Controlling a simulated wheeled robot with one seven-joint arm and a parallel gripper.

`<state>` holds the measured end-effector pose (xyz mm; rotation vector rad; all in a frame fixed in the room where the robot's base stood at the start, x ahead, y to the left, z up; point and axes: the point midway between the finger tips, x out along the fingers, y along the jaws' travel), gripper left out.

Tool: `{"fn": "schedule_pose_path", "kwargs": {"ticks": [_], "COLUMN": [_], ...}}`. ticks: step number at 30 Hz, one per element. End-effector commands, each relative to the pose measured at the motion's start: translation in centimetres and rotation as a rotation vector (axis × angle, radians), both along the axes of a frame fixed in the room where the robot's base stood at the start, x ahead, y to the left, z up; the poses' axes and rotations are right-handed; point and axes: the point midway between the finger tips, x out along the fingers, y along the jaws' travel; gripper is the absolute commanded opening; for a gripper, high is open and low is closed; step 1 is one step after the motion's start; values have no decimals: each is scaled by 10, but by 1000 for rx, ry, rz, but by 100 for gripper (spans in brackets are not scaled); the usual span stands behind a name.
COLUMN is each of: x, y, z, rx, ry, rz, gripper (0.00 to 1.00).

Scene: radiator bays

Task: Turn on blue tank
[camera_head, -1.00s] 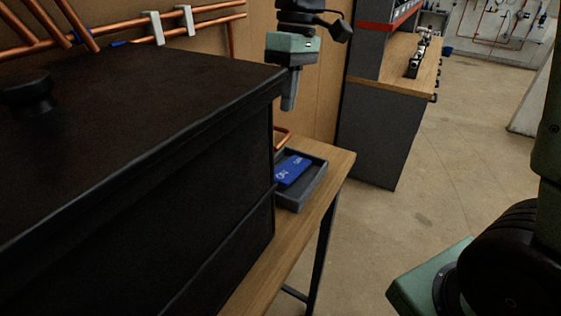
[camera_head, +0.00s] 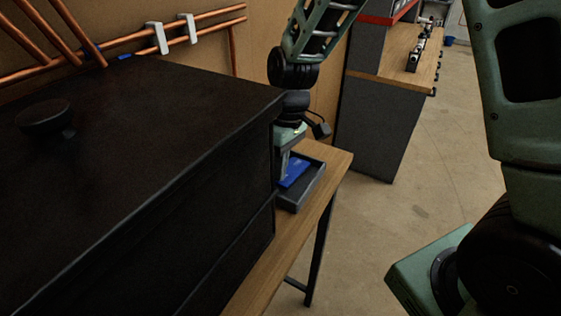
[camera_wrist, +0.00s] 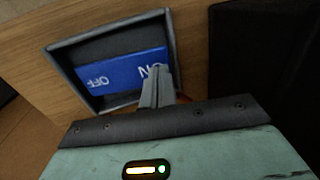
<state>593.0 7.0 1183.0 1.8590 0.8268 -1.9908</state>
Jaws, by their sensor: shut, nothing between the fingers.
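A blue rocker switch (camera_head: 294,173) marked ON and OFF lies in a dark grey tray-like housing (camera_head: 309,194) on the wooden bench, beside a large black box. In the wrist view the blue switch (camera_wrist: 108,76) shows OFF at its left part and ON at its right part. My gripper (camera_head: 282,178) is shut and empty, pointing down over the ON end. In the wrist view its fingertips (camera_wrist: 156,72) overlap the N of ON; whether they touch it I cannot tell. The black box hides part of the switch's near side in the head view.
The large black box (camera_head: 150,160) with a round knob (camera_head: 44,118) fills the left and stands close to my gripper. Copper pipes (camera_head: 200,32) run along the back wall.

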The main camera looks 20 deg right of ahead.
Motion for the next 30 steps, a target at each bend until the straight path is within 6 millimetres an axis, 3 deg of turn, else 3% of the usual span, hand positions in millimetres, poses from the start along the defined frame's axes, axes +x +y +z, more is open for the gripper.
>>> {"fn": "schedule_pose_path", "kwargs": {"ticks": [12, 30], "x": [-1, -9], "y": [1, 12], "z": [-2, -20], "rx": [-8, -190], "ry": [-4, -139], "rz": [2, 0], "gripper": [0, 0]}}
